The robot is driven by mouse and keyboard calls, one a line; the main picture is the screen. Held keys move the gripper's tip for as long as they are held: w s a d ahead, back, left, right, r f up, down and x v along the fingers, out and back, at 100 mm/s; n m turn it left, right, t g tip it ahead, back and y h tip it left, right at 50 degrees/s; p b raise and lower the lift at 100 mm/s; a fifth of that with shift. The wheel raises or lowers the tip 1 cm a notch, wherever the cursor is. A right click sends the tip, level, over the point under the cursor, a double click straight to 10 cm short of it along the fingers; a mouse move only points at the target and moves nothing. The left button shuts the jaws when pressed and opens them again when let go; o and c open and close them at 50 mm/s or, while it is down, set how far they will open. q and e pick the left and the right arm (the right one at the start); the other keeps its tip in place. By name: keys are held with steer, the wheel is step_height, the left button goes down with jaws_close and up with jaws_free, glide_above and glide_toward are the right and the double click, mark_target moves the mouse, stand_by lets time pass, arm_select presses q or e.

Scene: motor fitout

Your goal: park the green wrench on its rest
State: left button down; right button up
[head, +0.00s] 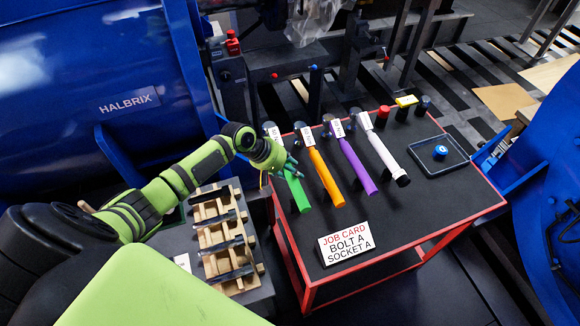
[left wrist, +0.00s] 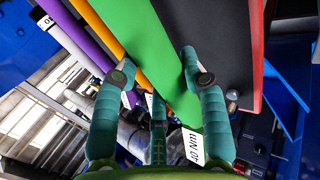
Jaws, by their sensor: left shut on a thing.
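The green wrench (head: 301,195) is at the left end of a row of wrenches on the red-edged black table, its handle toward the front. My left gripper (head: 288,168) is on it, shut around the handle's upper part, which hides some of it. In the left wrist view the fingers (left wrist: 162,78) stand on both sides of the green handle (left wrist: 150,45), with a "40 Nm" tag (left wrist: 190,146) close by. I cannot tell whether the wrench touches the table. Which fixture is its rest is not clear. My right gripper is not in view.
An orange (head: 327,180), a purple (head: 357,168) and a white wrench (head: 385,152) lie to the right. A job card (head: 345,243) stands at the front. A black tray (head: 462,163) holds a blue-topped part (head: 440,152). A wooden rack (head: 222,235) stands left of the table.

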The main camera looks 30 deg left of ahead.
arm_select(q)
steer(key=shift+w, duration=0.1)
stand_by(0.6)
steer(key=shift+p, duration=0.9)
stand_by(1.1)
steer(key=shift+f+b, duration=0.95)
steer(key=shift+f, duration=0.6)
steer(key=c, duration=0.6)
jaws_free()
steer(key=shift+s+f, duration=0.15)
steer(key=shift+s, duration=0.1)
steer(key=v, duration=1.2)
steer(key=shift+d, duration=0.1)
